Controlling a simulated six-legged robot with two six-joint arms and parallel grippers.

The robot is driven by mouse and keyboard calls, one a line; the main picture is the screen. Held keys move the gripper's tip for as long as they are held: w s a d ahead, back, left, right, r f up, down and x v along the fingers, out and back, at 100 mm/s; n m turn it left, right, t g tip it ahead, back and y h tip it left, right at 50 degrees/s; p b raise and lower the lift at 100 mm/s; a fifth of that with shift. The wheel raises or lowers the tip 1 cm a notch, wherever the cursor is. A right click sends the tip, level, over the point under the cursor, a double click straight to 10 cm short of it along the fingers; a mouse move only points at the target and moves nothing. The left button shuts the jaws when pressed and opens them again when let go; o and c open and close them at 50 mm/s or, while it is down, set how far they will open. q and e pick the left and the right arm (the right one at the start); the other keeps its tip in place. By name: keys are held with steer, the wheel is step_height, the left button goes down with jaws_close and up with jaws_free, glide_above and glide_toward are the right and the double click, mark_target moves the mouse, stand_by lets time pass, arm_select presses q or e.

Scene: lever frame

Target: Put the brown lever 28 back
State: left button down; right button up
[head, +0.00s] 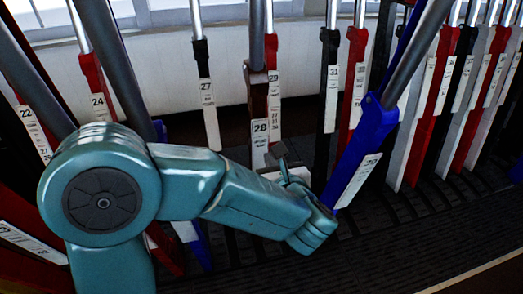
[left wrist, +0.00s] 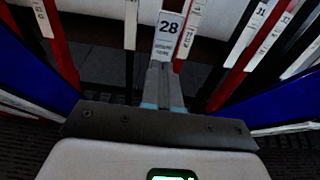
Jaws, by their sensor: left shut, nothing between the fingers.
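The brown lever 28 (head: 257,92) stands nearly upright among the row, with a bright metal handle above and a white plate marked 28 (head: 260,134). In the left wrist view the 28 plate (left wrist: 169,30) is straight ahead, just beyond the fingertips. My left gripper (head: 278,151) is shut and empty, low in front of lever 28, beside the lower part of its plate. In the left wrist view its fingers (left wrist: 164,80) are together and point at the plate; I cannot tell whether they touch it. My right gripper is not in view.
Blue lever 30 (head: 371,125) leans out towards me, just right of my left gripper. Red-and-white lever 29 (head: 273,88) stands close behind lever 28. Black lever 27 (head: 201,60) is to its left. Several more levers stand close together at the right. Dark ribbed floor (head: 400,240) lies in front.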

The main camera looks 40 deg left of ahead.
arm_select(q)
glide_toward(254, 129)
steer(key=x, duration=0.5)
steer(key=shift+w+f+b, duration=0.1)
steer(key=shift+f+b, duration=0.25)
steer(key=shift+w+a, duration=0.4)
steer(key=shift+a, duration=0.1)
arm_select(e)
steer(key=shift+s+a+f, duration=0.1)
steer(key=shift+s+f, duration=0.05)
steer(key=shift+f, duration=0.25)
arm_select(q)
steer(key=shift+w+a+r, duration=0.1)
